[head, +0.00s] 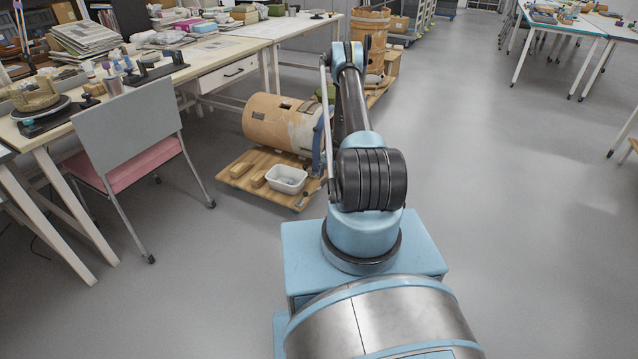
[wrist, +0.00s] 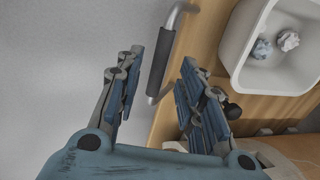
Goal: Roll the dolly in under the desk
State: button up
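The dolly is a low wooden platform (head: 238,172), in the head view left of my arm on the floor. It carries a big tan cylindrical vessel (head: 275,120), wooden blocks and a white tub (head: 287,179). In the wrist view its deck (wrist: 205,38) lies at the right, with a metal handle with a dark grip (wrist: 160,62) at its edge. My gripper (wrist: 161,76) is open, with a finger on each side of the grip and a visible gap to each. In the head view my arm partly hides the dolly's right end. The cream desk with a drawer (head: 227,73) stands behind the dolly.
A chair with a pink seat (head: 125,165) stands left of the dolly, by a cluttered worktable (head: 150,95). Behind my arm is a tall wooden barrel (head: 368,35). Open grey floor (head: 510,200) lies to the right.

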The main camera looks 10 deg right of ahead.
jog(key=shift+w+a+f, duration=0.1)
jog(key=shift+f, duration=0.6)
jog(key=shift+w+a+f, duration=0.1)
jog(key=shift+f, duration=0.55)
jog(key=shift+c, duration=0.2)
